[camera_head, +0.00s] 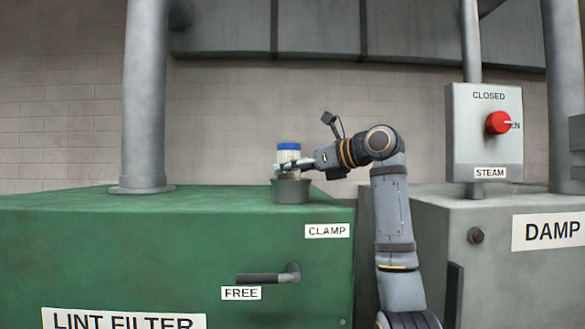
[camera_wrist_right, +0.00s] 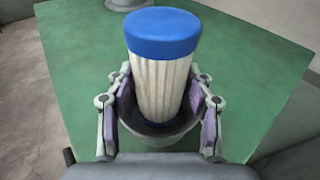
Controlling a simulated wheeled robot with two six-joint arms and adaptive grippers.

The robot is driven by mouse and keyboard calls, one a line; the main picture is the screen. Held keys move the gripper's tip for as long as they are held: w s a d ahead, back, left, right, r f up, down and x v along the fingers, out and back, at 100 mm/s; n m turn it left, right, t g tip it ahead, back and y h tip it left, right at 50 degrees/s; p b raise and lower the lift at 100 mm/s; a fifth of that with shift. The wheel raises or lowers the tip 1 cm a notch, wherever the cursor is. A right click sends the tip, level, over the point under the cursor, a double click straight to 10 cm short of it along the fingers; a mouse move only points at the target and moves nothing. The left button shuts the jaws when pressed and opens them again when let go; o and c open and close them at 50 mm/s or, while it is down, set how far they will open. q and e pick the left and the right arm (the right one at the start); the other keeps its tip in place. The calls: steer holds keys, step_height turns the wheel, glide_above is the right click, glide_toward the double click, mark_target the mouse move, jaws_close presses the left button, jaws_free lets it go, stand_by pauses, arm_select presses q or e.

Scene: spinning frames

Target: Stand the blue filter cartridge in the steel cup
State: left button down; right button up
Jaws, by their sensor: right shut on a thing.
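The filter cartridge has a blue cap and a white pleated body (camera_head: 289,153). It stands upright at the steel cup (camera_head: 291,191) on the green machine top, its lower end inside the cup's rim. In the right wrist view the cartridge (camera_wrist_right: 163,70) rises out of the dark opening of the cup (camera_wrist_right: 160,137). Whether its bottom rests on the cup's floor is hidden. My right gripper (camera_head: 290,166) is shut on the cartridge's body just above the cup; its fingers (camera_wrist_right: 163,105) lie on both sides of it. My left gripper is not in view.
The green cabinet (camera_head: 150,240) has a lever handle (camera_head: 270,277) with FREE and CLAMP labels on its front. A grey pipe (camera_head: 145,95) rises at the left. A grey DAMP cabinet (camera_head: 430,215) and a STEAM box with a red knob (camera_head: 498,122) stand at the right.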

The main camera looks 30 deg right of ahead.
steer(key=shift+s+d, duration=0.15)
steer(key=shift+d, duration=0.05)
steer(key=shift+a+f+b, duration=0.25)
steer(key=shift+b, duration=0.1)
steer(key=o, duration=1)
steer(key=shift+c, duration=0.2)
steer(key=o, duration=0.3)
steer(key=shift+d, duration=0.15)
